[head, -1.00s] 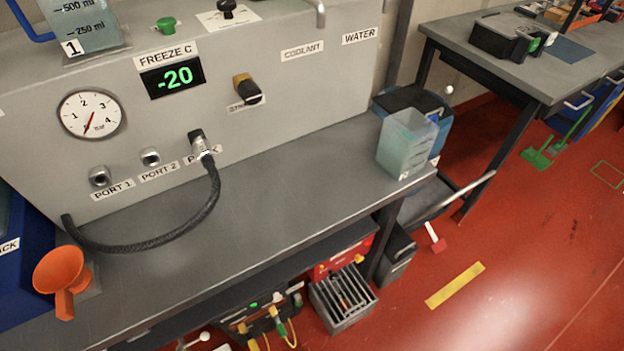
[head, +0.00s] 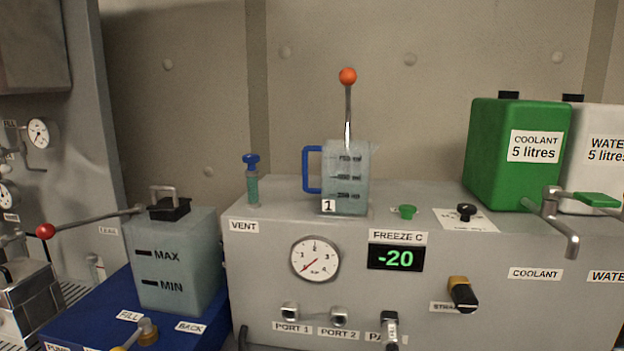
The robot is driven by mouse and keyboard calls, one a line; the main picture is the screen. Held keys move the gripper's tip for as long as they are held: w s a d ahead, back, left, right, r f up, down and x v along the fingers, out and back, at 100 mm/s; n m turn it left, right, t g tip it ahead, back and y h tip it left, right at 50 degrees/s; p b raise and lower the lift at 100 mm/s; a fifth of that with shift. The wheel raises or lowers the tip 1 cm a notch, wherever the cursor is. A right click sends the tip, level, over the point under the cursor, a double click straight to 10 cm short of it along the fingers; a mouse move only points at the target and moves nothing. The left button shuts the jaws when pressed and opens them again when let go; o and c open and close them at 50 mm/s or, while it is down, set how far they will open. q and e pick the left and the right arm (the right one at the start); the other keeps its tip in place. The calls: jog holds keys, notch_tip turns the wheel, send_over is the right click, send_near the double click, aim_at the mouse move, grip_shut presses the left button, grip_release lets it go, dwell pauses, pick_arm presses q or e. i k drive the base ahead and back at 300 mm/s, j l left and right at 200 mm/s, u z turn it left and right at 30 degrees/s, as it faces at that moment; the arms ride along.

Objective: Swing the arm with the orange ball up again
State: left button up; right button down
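An orange ball (head: 347,76) tops a thin metal arm (head: 348,112) that stands nearly upright above the grey bench unit. The arm's lower end runs down to the jug marked 1 (head: 345,180), where it is hidden; I cannot tell whether it stands behind or in the jug. Neither of my grippers shows in the head view.
A blue-capped vial (head: 252,180) stands left of the jug. A MAX/MIN tank (head: 175,262) and a red-ball lever (head: 45,231) are at the left. A green coolant canister (head: 515,145) and taps (head: 560,222) are at the right. The wall above is clear.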

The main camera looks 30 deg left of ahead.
aim_at(348, 76)
jog(key=u, duration=0.9)
